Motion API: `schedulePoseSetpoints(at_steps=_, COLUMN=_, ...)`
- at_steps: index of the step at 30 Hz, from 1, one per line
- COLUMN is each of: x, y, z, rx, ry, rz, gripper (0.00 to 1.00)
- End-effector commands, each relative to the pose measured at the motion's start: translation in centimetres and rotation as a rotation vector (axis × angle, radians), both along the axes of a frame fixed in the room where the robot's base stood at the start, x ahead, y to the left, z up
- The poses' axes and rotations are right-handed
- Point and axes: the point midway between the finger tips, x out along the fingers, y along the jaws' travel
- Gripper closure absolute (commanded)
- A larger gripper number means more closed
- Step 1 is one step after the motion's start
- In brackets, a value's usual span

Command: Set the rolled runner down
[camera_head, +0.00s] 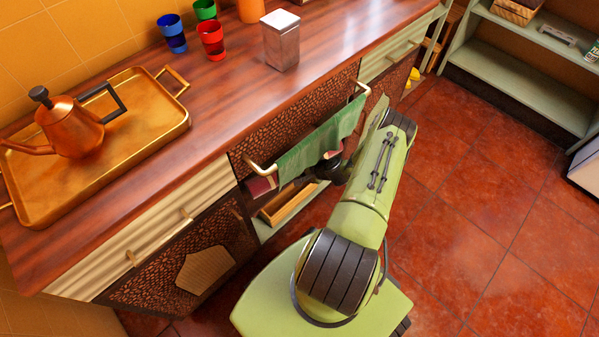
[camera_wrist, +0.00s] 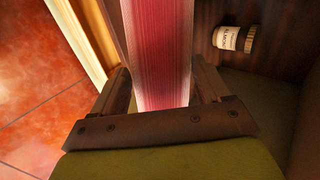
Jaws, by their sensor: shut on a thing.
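The rolled runner (camera_wrist: 158,45) is a pink-red, finely striped roll. It fills the middle of the wrist view and runs away from me. My gripper (camera_wrist: 162,84) is shut on it, with a brown finger against each side. In the head view my arm reaches into the open space under the counter, and my gripper is mostly hidden by the arm and a hanging green cloth. A dark red piece (camera_head: 262,186), probably one end of the runner, shows below the cloth. I cannot tell whether the runner touches a surface.
The green cloth (camera_head: 318,140) hangs on a rail before the opening. A wooden tray (camera_head: 287,203) sits on the low shelf. A small labelled jar (camera_wrist: 235,38) is right of the runner. A copper kettle (camera_head: 70,125), cups and a canister (camera_head: 281,42) stand on the counter (camera_head: 225,90).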

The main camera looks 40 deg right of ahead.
Motion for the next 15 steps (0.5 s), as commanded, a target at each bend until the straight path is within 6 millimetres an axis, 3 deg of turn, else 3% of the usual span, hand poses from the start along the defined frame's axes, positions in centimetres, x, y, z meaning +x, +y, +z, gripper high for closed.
schedulePoseSetpoints(at_steps=1, x=0.9, y=0.1, z=-0.2, rx=-0.001, ry=-0.005, rz=0.001, gripper=0.67)
schedulePoseSetpoints(at_steps=5, x=0.6, y=0.1, z=-3.4, rx=0.002, ry=-0.003, rz=-0.001, gripper=0.67)
schedulePoseSetpoints(at_steps=7, x=0.6, y=0.0, z=-3.7, rx=-0.001, ry=-0.004, rz=-0.001, gripper=0.67)
schedulePoseSetpoints(at_steps=8, x=0.6, y=0.0, z=-3.6, rx=-0.001, ry=-0.004, rz=0.000, gripper=0.74)
schedulePoseSetpoints(at_steps=11, x=0.5, y=0.0, z=-3.4, rx=-0.002, ry=-0.003, rz=0.001, gripper=0.74)
schedulePoseSetpoints(at_steps=12, x=0.5, y=0.0, z=-3.5, rx=-0.001, ry=0.000, rz=0.001, gripper=0.19)
schedulePoseSetpoints(at_steps=15, x=0.5, y=0.0, z=-3.5, rx=-0.001, ry=-0.001, rz=0.001, gripper=0.04)
